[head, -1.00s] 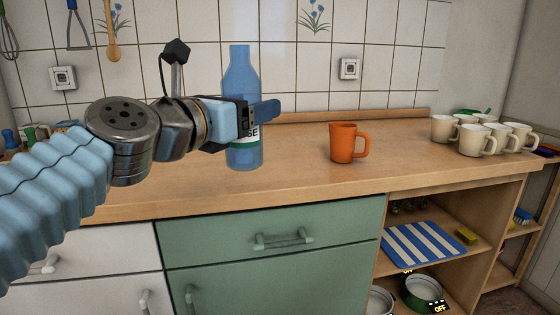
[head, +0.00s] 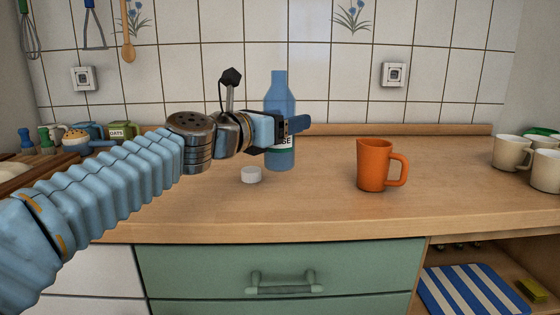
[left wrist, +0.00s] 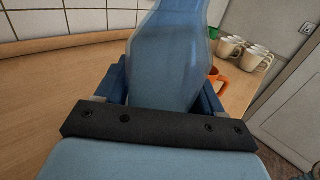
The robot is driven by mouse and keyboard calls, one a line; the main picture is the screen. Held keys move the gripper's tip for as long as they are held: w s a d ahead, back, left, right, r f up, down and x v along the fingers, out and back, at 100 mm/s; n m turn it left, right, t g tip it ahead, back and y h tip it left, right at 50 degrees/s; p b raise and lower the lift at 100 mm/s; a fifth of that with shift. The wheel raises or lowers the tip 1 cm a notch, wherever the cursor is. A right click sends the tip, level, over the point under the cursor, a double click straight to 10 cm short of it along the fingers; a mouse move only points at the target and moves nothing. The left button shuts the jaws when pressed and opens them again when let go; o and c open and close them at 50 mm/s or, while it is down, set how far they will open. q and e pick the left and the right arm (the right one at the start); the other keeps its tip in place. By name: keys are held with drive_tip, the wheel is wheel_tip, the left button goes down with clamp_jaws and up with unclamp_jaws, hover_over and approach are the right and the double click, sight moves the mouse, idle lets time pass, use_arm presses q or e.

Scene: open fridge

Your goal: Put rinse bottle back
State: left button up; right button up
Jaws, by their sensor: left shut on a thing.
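The rinse bottle (head: 280,92) is blue and see-through, with a green and white label ending in "SE", and its top is uncapped. It stands upright at the wooden counter, left of the orange mug. My left gripper (head: 294,124) is shut on the bottle around its upper body. The bottle fills the middle of the left wrist view (left wrist: 172,55) between the blue fingers. I cannot tell for sure whether its base touches the counter. A small white cap (head: 251,174) lies on the counter in front of it, to the left. My right gripper is not in view.
An orange mug (head: 373,165) stands to the right of the bottle. Several cream mugs (head: 509,153) stand at the far right. Jars, including one marked OATS (head: 120,131), are at the back left. The counter's front middle (head: 300,205) is clear.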

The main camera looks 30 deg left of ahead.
use_arm(q)
drive_tip(key=f+b, duration=0.1)
drive_tip(key=f, duration=0.1)
drive_tip(key=w+a+f+b, duration=0.1)
drive_tip(key=f, duration=0.1)
drive_tip(key=w+a+f+b, duration=0.1)
drive_tip(key=f, duration=0.1)
drive_tip(key=shift+a+f+b, duration=0.15)
drive_tip(key=shift+f+b, duration=0.15)
drive_tip(key=shift+f, duration=0.05)
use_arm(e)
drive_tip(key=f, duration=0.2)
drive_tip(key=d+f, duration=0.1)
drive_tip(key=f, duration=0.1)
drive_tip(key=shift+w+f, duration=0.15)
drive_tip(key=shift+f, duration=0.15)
use_arm(q)
drive_tip(key=shift+f, duration=0.2)
drive_tip(key=o, duration=1.1)
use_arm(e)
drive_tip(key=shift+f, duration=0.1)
use_arm(q)
drive_tip(key=shift+r, duration=0.2)
